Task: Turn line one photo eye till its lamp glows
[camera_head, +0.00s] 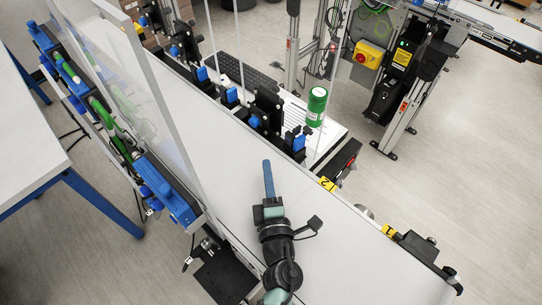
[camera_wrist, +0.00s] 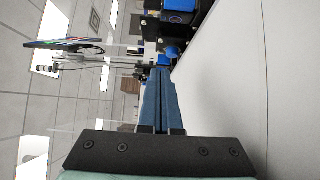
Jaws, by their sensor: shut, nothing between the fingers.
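My gripper (camera_head: 268,166) is over the pale belt (camera_head: 225,160), its blue fingers together and empty, pointing up the picture. In the wrist view the fingers (camera_wrist: 160,75) also lie together. Several black sensor brackets with blue blocks stand along the belt's right edge. The nearest blue-fronted unit (camera_head: 297,140) is a little beyond and right of the fingertips, apart from them. A yellow tag marked 1 (camera_head: 389,231) sits by a black fitting (camera_head: 417,246) at the lower right. I cannot tell which unit is the line one photo eye, and no glowing lamp is clear on these units.
A clear upright panel (camera_head: 160,90) runs along the belt's left side. A yellow tag marked 2 (camera_head: 327,184), a green cylinder (camera_head: 316,106) and thin clear posts stand right of the belt. The belt around my gripper is bare.

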